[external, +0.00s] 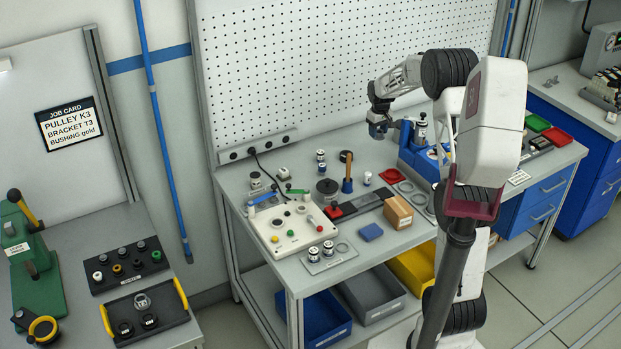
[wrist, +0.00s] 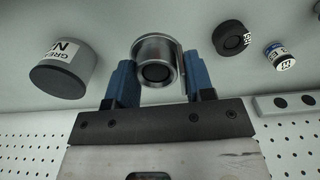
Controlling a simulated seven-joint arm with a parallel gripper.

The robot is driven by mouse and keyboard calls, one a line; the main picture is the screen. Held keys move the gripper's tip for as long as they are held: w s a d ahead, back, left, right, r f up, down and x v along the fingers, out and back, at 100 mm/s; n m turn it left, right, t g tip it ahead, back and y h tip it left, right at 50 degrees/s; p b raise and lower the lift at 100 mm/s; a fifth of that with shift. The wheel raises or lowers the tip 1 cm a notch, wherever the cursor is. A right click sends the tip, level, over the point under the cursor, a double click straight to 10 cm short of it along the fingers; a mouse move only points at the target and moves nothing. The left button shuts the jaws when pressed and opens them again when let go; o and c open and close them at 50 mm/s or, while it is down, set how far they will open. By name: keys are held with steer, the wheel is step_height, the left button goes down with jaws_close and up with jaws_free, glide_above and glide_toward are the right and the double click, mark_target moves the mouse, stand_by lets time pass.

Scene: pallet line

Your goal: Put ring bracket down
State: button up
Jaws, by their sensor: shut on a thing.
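My gripper (wrist: 150,88) has two blue fingers closed on the ring bracket (wrist: 158,50), a silver metal ring with a dark bore and a flat plate along its right side. The fingers stand on either side of the ring. In the external view, my gripper (external: 378,130) is at the back right of the grey bench, in front of the pegboard and left of a blue fixture (external: 417,160). The bracket is too small there to make out clearly. I cannot tell its exact height above the bench.
In the wrist view, a grey grease can (wrist: 62,72), a black cylinder (wrist: 230,38) and a small labelled bottle (wrist: 279,56) surround the bracket. A cardboard box (external: 398,212) and control panel (external: 290,228) stand on the bench. A yellow-handled tray (external: 175,318) is on the left bench.

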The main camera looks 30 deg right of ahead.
steer(key=shift+s+d, duration=0.25)
steer(key=shift+d, duration=0.3)
steer(key=shift+s+d, duration=0.2)
steer(key=shift+d, duration=0.35)
steer(key=shift+f, duration=0.1)
glide_above(381, 158)
steer(key=shift+w+d+f, duration=0.1)
steer(key=shift+f, duration=2.95)
steer(key=shift+f, duration=1.85)
steer(key=o, duration=1)
steer(key=shift+f, duration=0.15)
